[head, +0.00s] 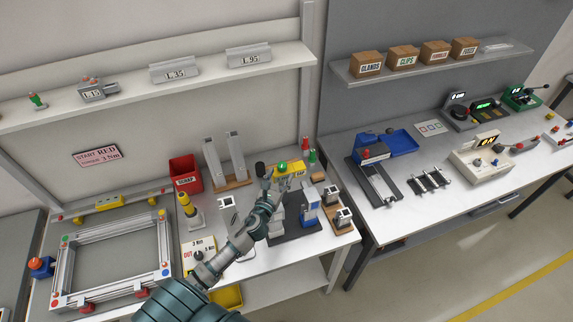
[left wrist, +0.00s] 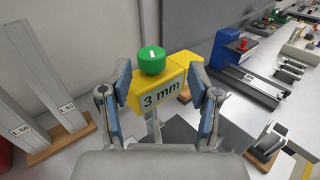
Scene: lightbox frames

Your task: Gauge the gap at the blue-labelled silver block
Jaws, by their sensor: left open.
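My left gripper (head: 276,184) reaches from the bottom over the right part of the left bench. In the left wrist view its open fingers (left wrist: 158,85) stand on either side of a yellow gauge block (left wrist: 160,97) marked 3 mm, with a round green knob (left wrist: 152,59) on top. The yellow block also shows in the head view (head: 294,168), just beyond the fingertips. A silver block with blue on its face (head: 309,203) stands on a dark plate (head: 296,232), right of my gripper. My arm partly hides the plate, and the gap is not clear. My right gripper is not in view.
A red scrap bin (head: 185,173) and two tall silver posts (head: 225,158) stand left of the gripper. An aluminium frame (head: 110,253) fills the bench's left. A second bench (head: 420,215) lies further right.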

